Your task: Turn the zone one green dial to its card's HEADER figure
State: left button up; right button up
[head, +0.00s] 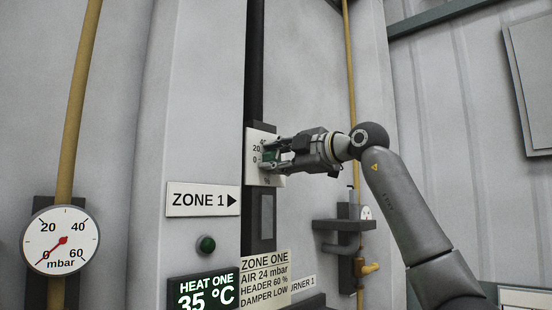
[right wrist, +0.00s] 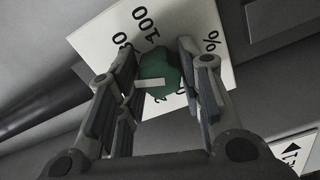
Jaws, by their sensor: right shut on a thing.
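The green dial (head: 270,155) sits on a white scale plate (head: 252,145) on the dark upright beside the ZONE 1 sign. My right gripper (head: 272,152) is shut on the dial, one finger on each side. In the right wrist view the green dial (right wrist: 160,70) shows between the fingers, with a pale pointer mark. The figure 100 and a % sign are legible there; others are partly hidden, and I cannot tell which figure the pointer meets. The ZONE ONE card (head: 265,275) reads AIR 24 mbar, HEADER 60 %, DAMPER LOW. My left gripper is out of view.
A round mbar gauge (head: 60,240) is at the left by a yellow pipe. The ZONE 1 sign (head: 203,200), a green button (head: 206,244) and the HEAT ONE display (head: 204,292) reading 35 °C are below left of the dial. A valve with a yellow handle (head: 368,268) is at the lower right.

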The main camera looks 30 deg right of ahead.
jog(key=o, duration=1)
jog(key=shift+d, duration=0.15)
jog(key=shift+o, duration=0.2)
jog(key=shift+s, duration=0.1)
jog(key=v, duration=1.2)
